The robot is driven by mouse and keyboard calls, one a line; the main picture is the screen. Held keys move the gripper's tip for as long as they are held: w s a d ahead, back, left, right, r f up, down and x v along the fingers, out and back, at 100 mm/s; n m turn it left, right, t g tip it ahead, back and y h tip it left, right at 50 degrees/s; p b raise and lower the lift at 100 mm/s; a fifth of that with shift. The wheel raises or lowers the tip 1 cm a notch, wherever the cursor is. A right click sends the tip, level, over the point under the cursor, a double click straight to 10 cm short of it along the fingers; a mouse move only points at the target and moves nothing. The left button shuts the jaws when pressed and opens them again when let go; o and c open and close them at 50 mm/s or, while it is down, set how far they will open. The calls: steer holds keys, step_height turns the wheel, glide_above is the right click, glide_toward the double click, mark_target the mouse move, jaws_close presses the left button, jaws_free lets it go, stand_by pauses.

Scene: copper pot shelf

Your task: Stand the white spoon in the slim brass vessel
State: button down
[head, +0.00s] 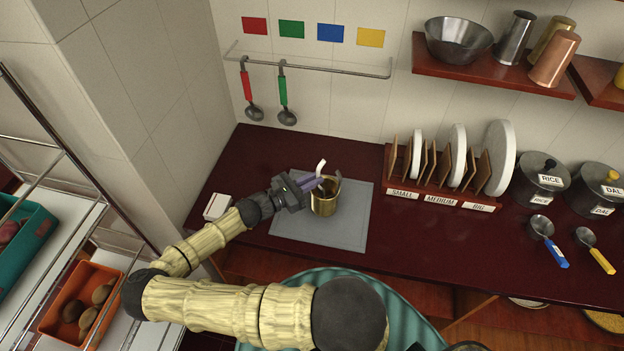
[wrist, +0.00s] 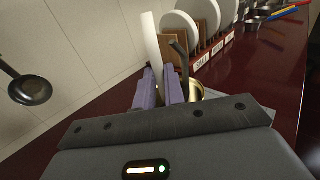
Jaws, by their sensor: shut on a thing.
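The slim brass vessel (head: 324,207) stands upright on the grey mat; part of its rim also shows in the wrist view (wrist: 196,91). My gripper (head: 309,183), with purple fingers, is at the vessel's left rim. It is shut on the white spoon (wrist: 151,40), whose handle rises upright between the fingers in the wrist view. The top of the white handle (head: 321,166) shows above the fingers in the head view. The spoon's lower end is hidden, so I cannot tell how deep it sits in the vessel. A dark grey handle (wrist: 180,52) rises beside it, at the vessel.
The grey mat (head: 345,235) lies on the dark red counter. A white box (head: 217,206) is to the left. A plate rack (head: 440,190) and lidded pots (head: 540,180) stand right. Red and green ladles (head: 283,97) hang from the wall rail. Blue and yellow ladles lie front right.

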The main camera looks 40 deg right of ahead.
steer(key=c, duration=1.4)
jaws_free()
steer(key=w+a+b, duration=0.1)
steer(key=a+b, duration=0.5)
steer(key=a, duration=1.1)
steer(key=shift+w+a, duration=0.2)
